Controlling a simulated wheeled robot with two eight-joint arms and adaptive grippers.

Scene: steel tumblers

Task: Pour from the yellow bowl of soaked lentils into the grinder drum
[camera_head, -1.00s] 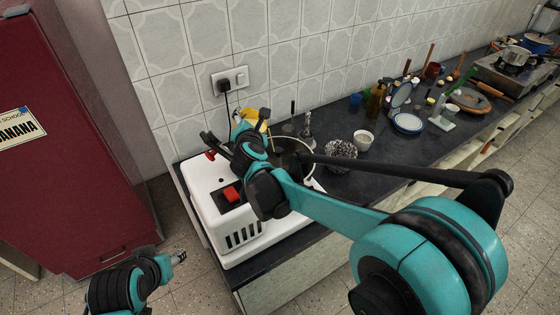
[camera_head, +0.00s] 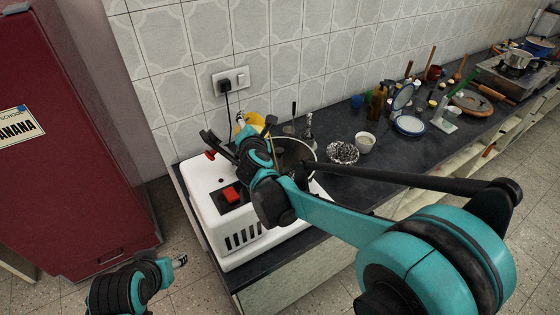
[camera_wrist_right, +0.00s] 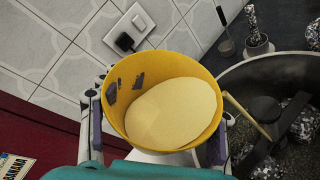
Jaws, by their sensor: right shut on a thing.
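My right gripper (camera_head: 254,130) is shut on the yellow bowl (camera_head: 247,119), held above the back left side of the grinder. In the right wrist view the bowl (camera_wrist_right: 190,70) sits between the fingers. A smooth pale area fills its lower inside; I cannot tell lentils from the bowl's bottom. Dark patches mark the inner wall. The grinder drum (camera_head: 314,152) is a round steel pot on the white grinder body (camera_head: 206,200), partly hidden by my right arm. In the wrist view the drum (camera_wrist_right: 268,62) is right of the bowl. My left gripper (camera_head: 180,261) is low, away from the counter; its opening is unclear.
A speckled shiny dish (camera_head: 342,153) and a white cup (camera_head: 364,142) stand right of the drum. Steel utensils are behind it. A wall socket (camera_head: 231,79) with a plugged cord is above the grinder. A dark red fridge (camera_head: 75,160) stands left. Farther right the counter is crowded.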

